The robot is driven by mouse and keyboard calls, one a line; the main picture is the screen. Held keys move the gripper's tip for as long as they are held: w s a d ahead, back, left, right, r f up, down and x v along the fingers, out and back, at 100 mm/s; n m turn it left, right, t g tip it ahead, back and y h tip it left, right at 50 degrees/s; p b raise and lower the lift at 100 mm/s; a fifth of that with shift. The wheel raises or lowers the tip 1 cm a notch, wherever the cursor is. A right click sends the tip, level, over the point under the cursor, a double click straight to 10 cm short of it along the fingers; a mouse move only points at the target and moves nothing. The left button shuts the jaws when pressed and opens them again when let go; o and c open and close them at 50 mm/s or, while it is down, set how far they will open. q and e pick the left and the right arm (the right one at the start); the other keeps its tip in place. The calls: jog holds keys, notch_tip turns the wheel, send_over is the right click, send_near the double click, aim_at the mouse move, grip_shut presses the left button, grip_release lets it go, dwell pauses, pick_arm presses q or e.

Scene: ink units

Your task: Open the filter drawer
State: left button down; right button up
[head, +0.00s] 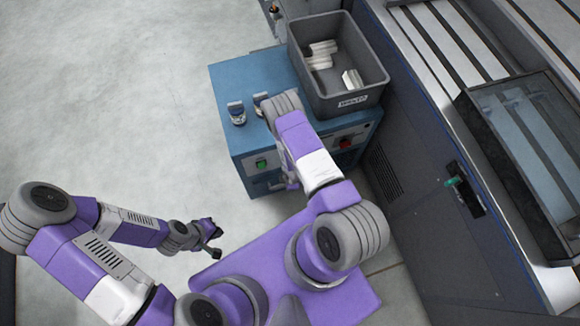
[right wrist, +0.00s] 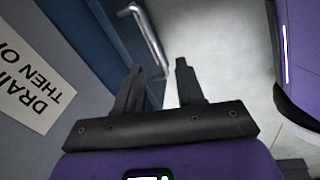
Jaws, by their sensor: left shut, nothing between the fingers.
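The blue cabinet (head: 228,84) stands at upper middle in the head view, its front facing me. In the right wrist view a bright metal bar handle (right wrist: 150,36) stands out from a blue front (right wrist: 120,38), which looks like the filter drawer's. My right gripper (right wrist: 160,72) is open, its fingertips close to the lower end of the handle. I cannot tell whether they touch it. In the head view my right arm hides much of the cabinet front. My left gripper (head: 213,238) is shut and empty, over the floor left of my base.
A grey bin (head: 365,92) with several pale items stands on the cabinet. A green button (head: 262,163) and a red knob (head: 345,143) are on the front. A large machine (head: 440,240) fills the right. The left floor is clear.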

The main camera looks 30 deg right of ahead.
jog(key=f+b, duration=0.1)
jog(key=f, duration=0.2)
jog(key=w+d+f+n+b, duration=0.1)
jog(key=f, duration=0.2)
jog(key=w+f+n+b, duration=0.1)
jog(key=f, duration=0.2)
jog(key=shift+w+d+f+b, duration=0.2)
jog(key=shift+d+f+b, duration=0.05)
jog(key=shift+d+b, duration=0.1)
grip_shut()
